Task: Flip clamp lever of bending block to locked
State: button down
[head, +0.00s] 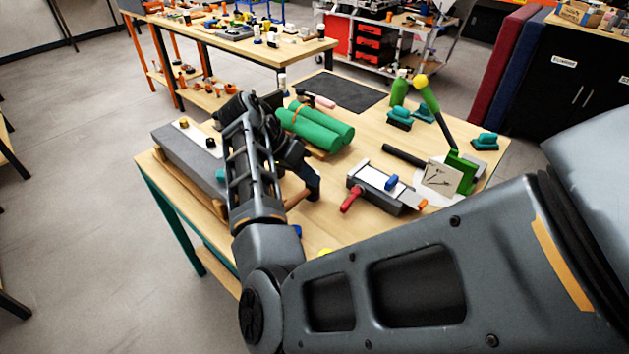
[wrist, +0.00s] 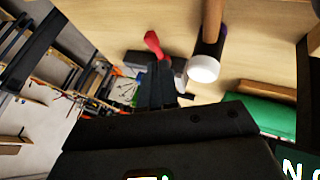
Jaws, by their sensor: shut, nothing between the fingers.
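The bending block appears to be the grey metal block (head: 385,190) right of the table's middle, with a blue piece on top. A red lever (head: 351,198) sticks out at its left end, towards the front. The red lever also shows in the wrist view (wrist: 153,42), beyond my fingertips, with a gap between. My gripper (wrist: 158,80) is shut and empty. In the head view it is hard to pick out among the dark wrist parts left of the block. I cannot tell the lever's locked position.
A mallet with a wooden handle (head: 297,199) lies near my gripper; its white face (wrist: 203,69) shows beside my fingers. Green rolls (head: 315,128) lie behind. A green tool with a yellow-knobbed lever (head: 436,112) stands at the right. A long grey beam (head: 180,155) lies left.

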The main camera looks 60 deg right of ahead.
aim_at(350, 200)
jog(key=p+x, duration=0.1)
jog(key=x, duration=0.7)
jog(key=shift+s+d+f, duration=0.1)
jog(key=shift+s+f, duration=0.2)
